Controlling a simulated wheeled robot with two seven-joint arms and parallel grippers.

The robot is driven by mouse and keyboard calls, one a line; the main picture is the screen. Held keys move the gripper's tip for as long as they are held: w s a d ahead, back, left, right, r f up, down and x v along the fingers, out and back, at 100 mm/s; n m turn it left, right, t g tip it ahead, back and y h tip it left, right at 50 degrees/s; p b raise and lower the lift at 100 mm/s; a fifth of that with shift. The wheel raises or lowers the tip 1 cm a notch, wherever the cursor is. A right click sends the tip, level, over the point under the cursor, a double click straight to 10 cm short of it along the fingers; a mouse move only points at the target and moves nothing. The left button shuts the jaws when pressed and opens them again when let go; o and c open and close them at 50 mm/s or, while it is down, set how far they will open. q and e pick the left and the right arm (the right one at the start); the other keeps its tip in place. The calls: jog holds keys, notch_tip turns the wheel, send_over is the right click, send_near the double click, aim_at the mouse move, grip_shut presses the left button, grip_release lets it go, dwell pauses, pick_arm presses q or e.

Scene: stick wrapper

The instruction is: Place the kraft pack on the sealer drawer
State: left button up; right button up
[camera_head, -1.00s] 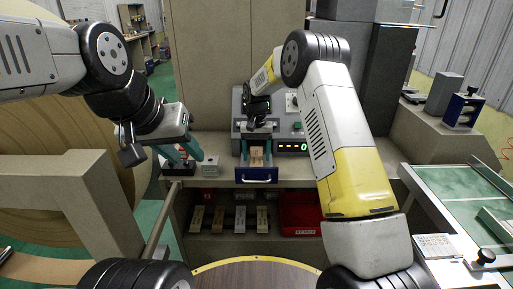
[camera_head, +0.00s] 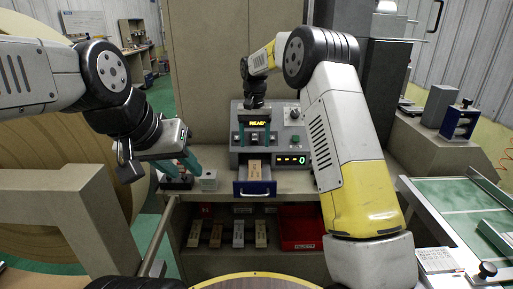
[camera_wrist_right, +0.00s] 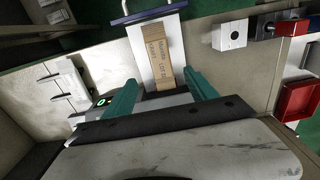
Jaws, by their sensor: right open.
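The kraft pack (camera_head: 254,169), a tan printed packet, lies flat lengthwise in the pulled-out sealer drawer (camera_head: 264,188), behind its blue front. In the right wrist view the pack (camera_wrist_right: 159,58) rests on the white drawer surface (camera_wrist_right: 139,48). My right gripper (camera_head: 254,140) is above the inner end of the drawer, apart from the pack. Its teal fingers (camera_wrist_right: 162,84) are spread with nothing between them, and the pack shows below and beyond the gap. My left gripper (camera_head: 182,167) is left of the drawer, over the bench; its fingertips are too unclear to judge.
The grey sealer (camera_head: 295,125) shows a lit display behind my right gripper. A small pale box (camera_head: 209,180) stands left of the drawer. Below, a shelf holds several packs (camera_head: 238,234) and a red bin (camera_head: 300,228). A green-topped table (camera_head: 450,200) is at the right.

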jog(key=s+d+r+t+y, duration=0.1)
jog(key=s+d+r+t, duration=0.1)
jog(key=s+d+r, duration=0.45)
jog(key=s+d+r+t+y, duration=0.1)
jog(key=s+d+r, duration=0.2)
jog(key=s+r, duration=0.55)
jog(key=s+d+f+t, duration=0.1)
jog(key=s+d, duration=0.1)
jog(key=s, duration=0.8)
jog(key=s+d+f+t, duration=0.1)
jog(key=s+d+t, duration=0.1)
jog(key=s, duration=0.8)
jog(key=shift+s+d+f+n, duration=0.3)
jog(key=shift+s+d+f, duration=0.05)
jog(key=shift+s+f, duration=0.05)
